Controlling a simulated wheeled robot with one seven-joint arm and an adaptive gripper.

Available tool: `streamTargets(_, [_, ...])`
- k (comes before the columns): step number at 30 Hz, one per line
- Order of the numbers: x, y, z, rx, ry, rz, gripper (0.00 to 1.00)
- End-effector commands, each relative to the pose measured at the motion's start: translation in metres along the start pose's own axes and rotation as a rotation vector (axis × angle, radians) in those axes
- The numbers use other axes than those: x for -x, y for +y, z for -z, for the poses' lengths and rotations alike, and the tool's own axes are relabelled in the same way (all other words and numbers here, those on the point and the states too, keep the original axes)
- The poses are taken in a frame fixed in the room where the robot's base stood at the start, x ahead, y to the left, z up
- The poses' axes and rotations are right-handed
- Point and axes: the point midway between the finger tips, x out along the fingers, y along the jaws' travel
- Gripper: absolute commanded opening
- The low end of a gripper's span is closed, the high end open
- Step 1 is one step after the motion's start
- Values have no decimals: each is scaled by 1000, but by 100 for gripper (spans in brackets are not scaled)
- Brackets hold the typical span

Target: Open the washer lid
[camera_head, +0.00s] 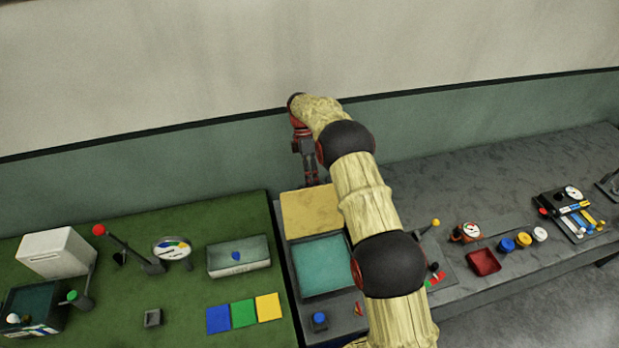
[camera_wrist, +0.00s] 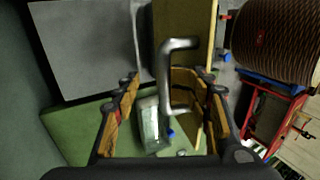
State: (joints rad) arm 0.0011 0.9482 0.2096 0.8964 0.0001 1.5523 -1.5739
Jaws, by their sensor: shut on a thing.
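The washer (camera_head: 295,290) is a dark-framed unit in the middle of the bench with a teal surface in its front part. A tan panel, which looks like the washer lid (camera_head: 311,211), lies behind the teal area; its exact tilt is hard to tell. My gripper (camera_head: 312,180) is at the far edge of the tan panel, partly hidden by my arm. In the wrist view a bent metal handle (camera_wrist: 166,75) lies between the fingers of my gripper (camera_wrist: 165,85), beside the tan panel (camera_wrist: 199,22). The gripper is shut on this handle, though the contact is not clearly visible.
A green mat (camera_head: 190,290) at left carries a white box (camera_head: 55,252), a red-knobbed lever (camera_head: 99,230), a gauge and coloured squares. A red tray (camera_head: 483,262) and several knobs lie at right. The wall (camera_head: 220,165) rises close behind my gripper.

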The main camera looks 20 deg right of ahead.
Motion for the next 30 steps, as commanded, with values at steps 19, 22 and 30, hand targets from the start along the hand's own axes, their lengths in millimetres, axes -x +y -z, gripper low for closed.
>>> streamTargets(19, [13,4,0,0,0,-16,30])
streamTargets(22, [28,4,0,0,0,-16,30])
streamTargets(30, [85,2,0,1,-1,-11,30])
